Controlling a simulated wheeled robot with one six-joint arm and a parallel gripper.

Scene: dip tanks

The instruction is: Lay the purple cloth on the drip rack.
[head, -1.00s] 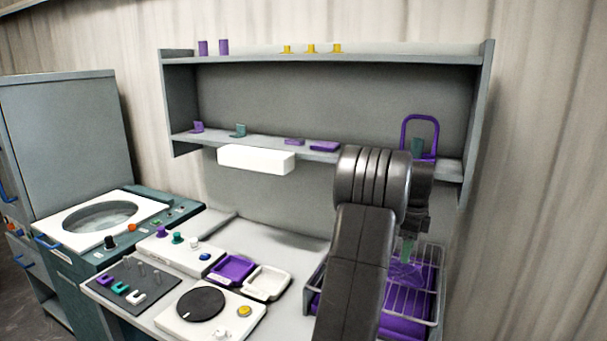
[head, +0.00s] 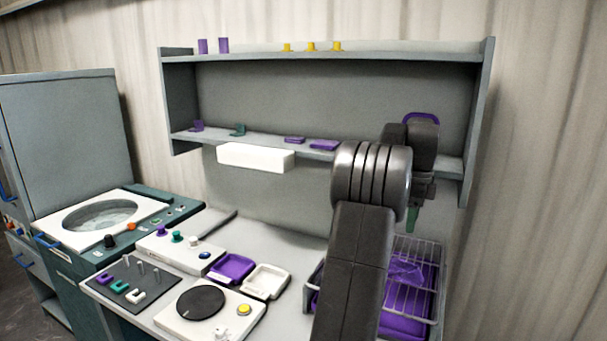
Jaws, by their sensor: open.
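The purple cloth (head: 405,271) lies crumpled on the wires of the drip rack (head: 437,262) at the lower right in the head view. My arm hides the left part of the rack, and perhaps some of the cloth. My gripper (head: 411,218) is above the cloth and apart from it, pointing down. It is open, and nothing shows in it. Only a green fingertip is clearly visible; the rest is behind my wrist.
A shelf unit (head: 330,58) stands behind my arm, with a purple hoop (head: 421,117) partly hidden by my wrist. A purple tray (head: 232,268) and a white tray (head: 266,281) lie left of the arm. A dark turntable (head: 201,303) is in front.

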